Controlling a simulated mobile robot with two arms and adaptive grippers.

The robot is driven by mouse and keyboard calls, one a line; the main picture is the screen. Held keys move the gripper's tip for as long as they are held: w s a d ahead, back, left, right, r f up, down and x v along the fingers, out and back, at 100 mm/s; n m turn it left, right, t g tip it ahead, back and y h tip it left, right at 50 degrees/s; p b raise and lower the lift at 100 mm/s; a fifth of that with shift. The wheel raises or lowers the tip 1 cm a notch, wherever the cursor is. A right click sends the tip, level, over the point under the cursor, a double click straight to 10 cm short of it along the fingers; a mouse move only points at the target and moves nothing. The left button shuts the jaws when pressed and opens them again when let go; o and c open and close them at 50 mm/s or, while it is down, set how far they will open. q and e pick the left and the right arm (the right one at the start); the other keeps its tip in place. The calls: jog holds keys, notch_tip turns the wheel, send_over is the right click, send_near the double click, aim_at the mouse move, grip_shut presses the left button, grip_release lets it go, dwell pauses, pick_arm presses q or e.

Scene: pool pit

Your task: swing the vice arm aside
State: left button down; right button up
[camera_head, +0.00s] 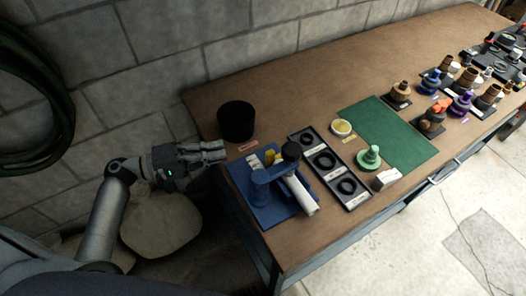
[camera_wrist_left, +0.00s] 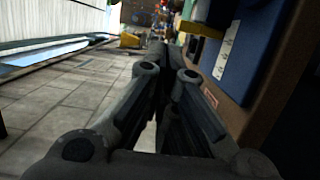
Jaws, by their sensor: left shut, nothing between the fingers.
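The vice is a blue block on a blue base plate (camera_head: 250,205) at the near left corner of the workbench. Its blue vice arm (camera_head: 268,174) carries a dark round knob (camera_head: 291,151) and lies across the top. A white cylinder (camera_head: 301,196) lies beside the arm on the plate. My left gripper (camera_head: 219,150) is shut and empty, off the bench's left edge, to the upper left of the vice and apart from it. In the left wrist view its closed fingers (camera_wrist_left: 165,60) fill the middle, with a blue surface (camera_wrist_left: 245,40) bearing a white label at the right, probably the vice.
A black cup (camera_head: 236,120) stands behind the vice. A black tray (camera_head: 355,199) with several rings lies to its right, then a green fitting (camera_head: 369,157), a yellow-filled dish (camera_head: 341,128) and a green mat (camera_head: 393,134). Several stacked fittings stand farther right. A wall runs behind.

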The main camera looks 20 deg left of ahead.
aim_at(266, 155)
pick_arm(q)
jog(key=p+x, duration=0.1)
jog(key=x, duration=0.2)
jog(key=p+x, duration=0.1)
jog(key=x, duration=0.2)
jog(key=p+x, duration=0.2)
jog(key=x, duration=0.2)
jog(key=shift+r, duration=0.3)
jog(key=shift+s+d+f+p, duration=0.15)
jog(key=shift+s+d+p, duration=0.85)
jog(key=shift+d, duration=0.2)
jog(key=shift+s+d+f, duration=0.1)
jog(key=shift+s+d, duration=0.15)
jog(key=shift+s, duration=0.2)
jog(key=shift+w, duration=0.1)
pick_arm(e)
notch_tip(266, 155, up, 6)
pick_arm(q)
jog(key=shift+d+f+m+g+h+b, duration=0.1)
jog(key=shift+d+m+g+h+b, duration=0.1)
jog(key=shift+m+g+h+b, duration=0.25)
pick_arm(e)
jog(key=shift+f, duration=0.6)
pick_arm(q)
jog(key=shift+g+b, duration=0.25)
jog(key=shift+b, duration=0.15)
pick_arm(e)
jog(key=shift+a+f, duration=0.1)
jog(key=shift+f, duration=0.15)
